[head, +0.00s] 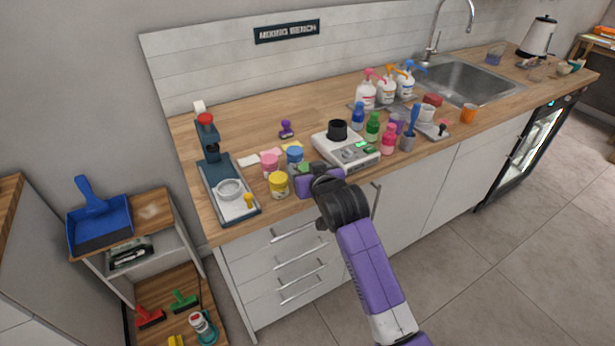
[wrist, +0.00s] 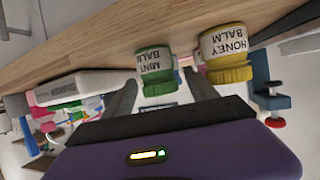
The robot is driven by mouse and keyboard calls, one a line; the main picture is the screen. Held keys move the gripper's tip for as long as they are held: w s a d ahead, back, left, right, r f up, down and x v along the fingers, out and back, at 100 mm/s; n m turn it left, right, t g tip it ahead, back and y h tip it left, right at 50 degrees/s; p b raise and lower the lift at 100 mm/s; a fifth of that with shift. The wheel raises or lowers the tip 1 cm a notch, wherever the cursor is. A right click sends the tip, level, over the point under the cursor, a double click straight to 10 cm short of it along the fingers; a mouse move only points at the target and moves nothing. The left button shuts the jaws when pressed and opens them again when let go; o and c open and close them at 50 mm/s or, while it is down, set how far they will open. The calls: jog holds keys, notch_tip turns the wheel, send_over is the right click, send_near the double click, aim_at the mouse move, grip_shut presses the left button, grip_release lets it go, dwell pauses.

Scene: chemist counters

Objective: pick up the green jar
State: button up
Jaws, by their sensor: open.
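The green jar, labelled MINT BALM (wrist: 155,68), appears upside down in the wrist view, its green lid toward my gripper. In the head view only a bit of its green (head: 303,167) shows; my gripper hides the rest. My gripper (head: 305,178) is open at the front edge of the counter. In the wrist view its two fingers (wrist: 160,82) show on either side of the jar, apart from it as far as I can see. I cannot tell how deep the jar sits between them.
The yellow HONEY BALM jar (wrist: 226,52) stands close beside the green one. A blue jar (head: 295,157) and a pink jar (head: 269,164) are near. A white scale (head: 347,150) stands to the right, a dark blue press (head: 208,145) to the left, on the wooden counter (head: 250,127).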

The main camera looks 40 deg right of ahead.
jog(key=c, duration=1.5)
jog(key=shift+o, duration=0.2)
jog(key=shift+r, duration=0.1)
